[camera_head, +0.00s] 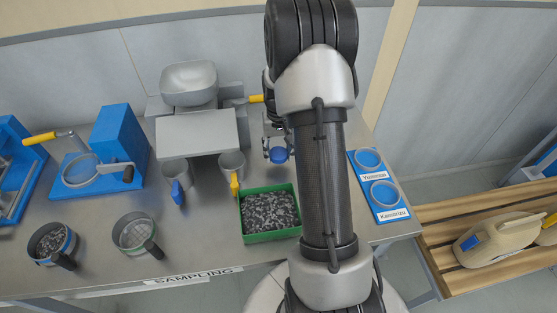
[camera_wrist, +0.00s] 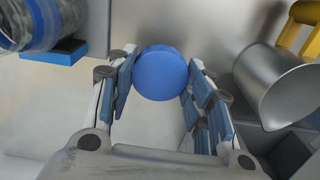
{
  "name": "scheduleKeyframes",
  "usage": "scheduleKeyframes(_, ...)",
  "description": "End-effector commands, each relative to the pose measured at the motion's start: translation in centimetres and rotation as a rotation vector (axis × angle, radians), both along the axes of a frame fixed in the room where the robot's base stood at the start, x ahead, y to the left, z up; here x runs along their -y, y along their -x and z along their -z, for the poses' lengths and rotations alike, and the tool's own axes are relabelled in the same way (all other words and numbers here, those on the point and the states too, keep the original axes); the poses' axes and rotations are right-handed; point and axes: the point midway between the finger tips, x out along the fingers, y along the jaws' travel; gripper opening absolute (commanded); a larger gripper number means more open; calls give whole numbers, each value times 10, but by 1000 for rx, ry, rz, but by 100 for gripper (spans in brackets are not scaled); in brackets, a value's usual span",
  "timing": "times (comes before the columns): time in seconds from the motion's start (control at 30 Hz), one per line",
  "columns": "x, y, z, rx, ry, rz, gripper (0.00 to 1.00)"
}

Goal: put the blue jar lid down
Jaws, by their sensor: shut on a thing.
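The blue jar lid (camera_wrist: 161,73) is a round blue disc. In the wrist view it sits between the two fingers of my gripper (camera_wrist: 160,82), which is shut on it. In the head view the lid (camera_head: 278,155) shows at the tip of my gripper (camera_head: 276,148), just left of my arm and beyond the green tray. My arm hides part of the gripper there. I cannot tell how high the lid is above the table.
A green tray (camera_head: 243,222) of dark granules stands near the lid. Metal cups (camera_head: 232,166) are to its left. Bare tabletop (camera_head: 100,210) shows at left.

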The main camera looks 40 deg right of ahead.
Motion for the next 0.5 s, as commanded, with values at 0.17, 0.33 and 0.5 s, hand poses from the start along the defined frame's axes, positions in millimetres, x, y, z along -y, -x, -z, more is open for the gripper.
scheduleKeyframes(0.17,-1,1,29,-3,-2,0,9)
scheduleKeyframes(0.33,0,0,40,-1,-1,0,9)
scheduleKeyframes(0.5,0,0,38,0,0,0,9)
